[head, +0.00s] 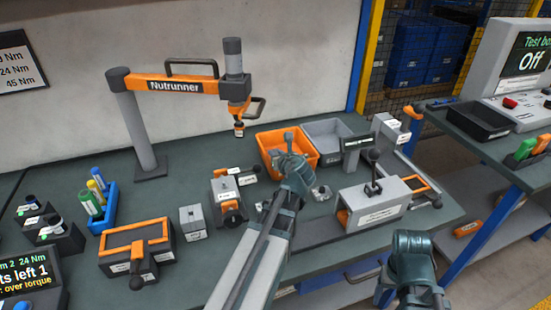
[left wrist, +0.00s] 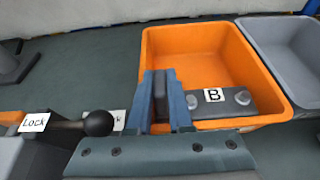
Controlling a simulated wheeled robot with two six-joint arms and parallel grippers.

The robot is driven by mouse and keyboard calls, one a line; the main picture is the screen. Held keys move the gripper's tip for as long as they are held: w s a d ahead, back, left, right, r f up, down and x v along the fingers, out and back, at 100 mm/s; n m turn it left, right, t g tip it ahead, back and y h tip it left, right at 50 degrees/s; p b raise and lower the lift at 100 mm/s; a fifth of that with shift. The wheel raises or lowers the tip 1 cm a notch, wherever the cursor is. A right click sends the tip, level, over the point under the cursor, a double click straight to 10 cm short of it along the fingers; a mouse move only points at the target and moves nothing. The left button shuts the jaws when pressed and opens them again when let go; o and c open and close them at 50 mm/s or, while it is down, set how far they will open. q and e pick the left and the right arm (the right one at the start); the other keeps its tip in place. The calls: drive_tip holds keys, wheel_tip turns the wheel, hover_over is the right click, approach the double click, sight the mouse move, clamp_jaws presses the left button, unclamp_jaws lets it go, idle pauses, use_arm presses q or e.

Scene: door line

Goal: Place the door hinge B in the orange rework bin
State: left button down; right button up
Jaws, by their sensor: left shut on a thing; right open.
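The orange rework bin (head: 308,144) stands at the back of the bench; its near end also fills the middle of the left wrist view (left wrist: 205,40). My left gripper (head: 290,150) is at the bin, shut on the door hinge B. In the left wrist view the hinge (left wrist: 233,103) is a dark grey plate with a white "B" label and two silver screw heads. It sticks out to the right of the blue fingers (left wrist: 162,95), over the bin's near inside. I cannot tell whether it touches the bin. My right gripper (head: 412,262) is open and empty at the lower right, its fingertips hard to see.
A grey bin (head: 325,128) stands right beside the orange one. The Nutrunner arm (head: 170,84) hangs to the left. A clamp with a black ball knob (left wrist: 98,123) is left of my left gripper. A grey fixture (head: 375,203) stands to the right.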

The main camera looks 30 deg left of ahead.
use_arm(q)
drive_tip(key=shift+r, duration=0.1)
drive_tip(key=shift+f+b, duration=0.45)
drive_tip(key=shift+f, duration=0.05)
drive_tip(key=shift+f, duration=0.15)
drive_tip(key=c, duration=0.8)
unclamp_jaws()
